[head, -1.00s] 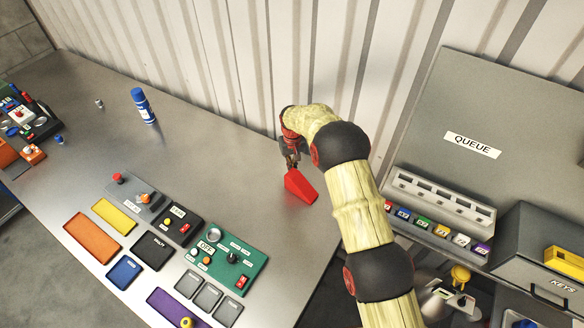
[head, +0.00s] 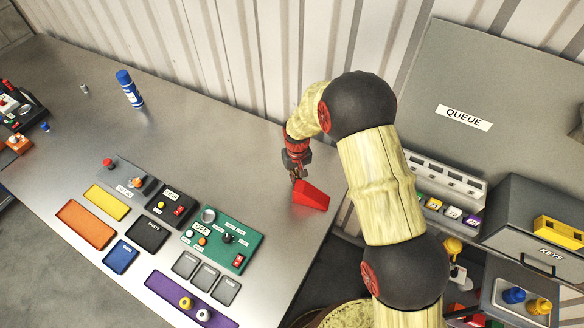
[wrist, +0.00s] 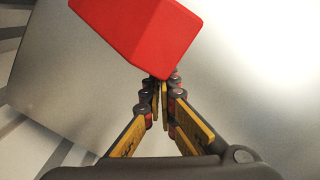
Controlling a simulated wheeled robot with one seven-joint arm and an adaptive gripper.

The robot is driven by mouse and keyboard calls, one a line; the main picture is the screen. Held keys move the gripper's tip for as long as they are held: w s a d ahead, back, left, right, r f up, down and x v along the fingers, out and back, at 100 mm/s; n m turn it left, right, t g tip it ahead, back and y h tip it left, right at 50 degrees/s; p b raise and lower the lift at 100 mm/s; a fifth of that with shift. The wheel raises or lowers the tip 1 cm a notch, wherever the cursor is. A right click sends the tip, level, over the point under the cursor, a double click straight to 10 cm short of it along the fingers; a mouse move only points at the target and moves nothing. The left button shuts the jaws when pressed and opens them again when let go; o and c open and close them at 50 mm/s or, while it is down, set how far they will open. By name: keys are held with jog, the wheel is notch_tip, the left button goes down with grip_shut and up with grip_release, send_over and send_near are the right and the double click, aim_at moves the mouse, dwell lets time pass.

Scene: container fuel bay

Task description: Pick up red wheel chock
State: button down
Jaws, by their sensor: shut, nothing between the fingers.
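The red wheel chock (head: 311,196) is a wedge lying on the metal bench near its right edge, below my arm in the head view. In the wrist view the chock (wrist: 140,32) fills the upper middle, just beyond the fingertips. My gripper (head: 296,176) is at the chock's left end in the head view. In the wrist view my gripper's fingers (wrist: 161,84) are closed together with nothing between them. The fingertips overlap the chock's near edge in the picture; I cannot tell whether they touch it.
A green control panel (head: 222,240) and coloured trays, including a purple one (head: 190,301), lie left of the chock. A blue bottle (head: 130,89) stands farther back. A corrugated wall (head: 220,60) rises behind. A QUEUE board (head: 480,85) and a KEYS box (head: 540,235) are right.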

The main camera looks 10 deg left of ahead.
aim_at(312, 195)
jog(key=s+d, duration=0.1)
jog(key=s, duration=0.2)
jog(key=s+d, duration=0.2)
jog(key=s, duration=0.2)
jog(key=s+d, duration=0.2)
jog(key=s, duration=0.2)
jog(key=shift+s+d, duration=0.1)
jog(key=shift+d, duration=0.1)
jog(key=shift+r, duration=0.1)
dwell(0.5)
